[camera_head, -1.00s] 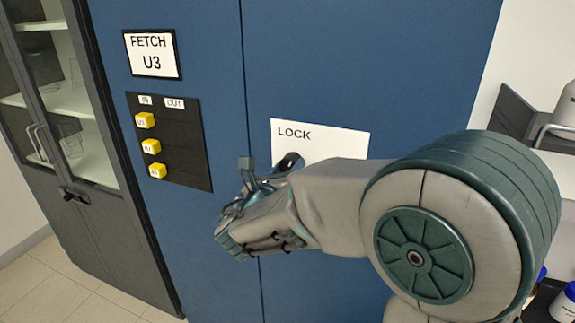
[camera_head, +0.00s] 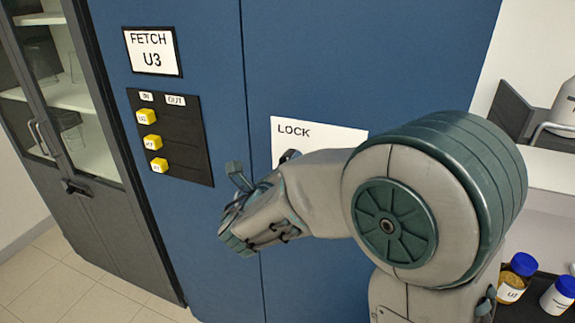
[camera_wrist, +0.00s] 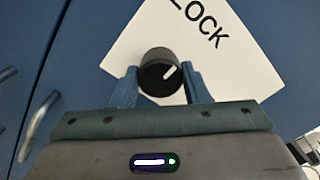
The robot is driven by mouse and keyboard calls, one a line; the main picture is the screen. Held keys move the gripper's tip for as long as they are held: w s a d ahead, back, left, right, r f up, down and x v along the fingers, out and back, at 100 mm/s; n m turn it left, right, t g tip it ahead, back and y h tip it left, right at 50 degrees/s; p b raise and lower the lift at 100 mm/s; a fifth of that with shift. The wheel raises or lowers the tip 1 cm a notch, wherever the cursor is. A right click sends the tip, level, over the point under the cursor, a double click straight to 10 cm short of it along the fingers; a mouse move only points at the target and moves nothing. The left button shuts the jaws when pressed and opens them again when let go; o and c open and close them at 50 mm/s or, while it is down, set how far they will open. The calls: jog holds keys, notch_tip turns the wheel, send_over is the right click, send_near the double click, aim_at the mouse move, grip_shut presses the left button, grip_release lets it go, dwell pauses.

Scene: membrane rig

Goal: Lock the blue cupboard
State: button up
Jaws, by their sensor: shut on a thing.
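The blue cupboard (camera_head: 210,60) fills the middle of the head view, with a vertical seam between its doors. A white LOCK plate (camera_head: 330,137) is on the right door, partly hidden by my arm. In the wrist view the plate (camera_wrist: 205,75) looks tilted and carries a round black knob (camera_wrist: 158,72) with a white pointer mark. My gripper (camera_wrist: 160,85) has one finger on each side of the knob and is shut on it. In the head view my gripper (camera_head: 240,215) is in front of the cupboard and hides most of the knob.
A FETCH U3 sign (camera_head: 152,52) and a black IN/OUT panel (camera_head: 180,140) with yellow blocks are on the left door. A grey glass-fronted cabinet (camera_head: 85,200) stands at left. Blue-capped bottles (camera_head: 515,278) stand at lower right. Tiled floor shows at lower left.

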jog(key=o, duration=1)
jog(key=b+v, duration=0.3)
jog(key=v, duration=1.1)
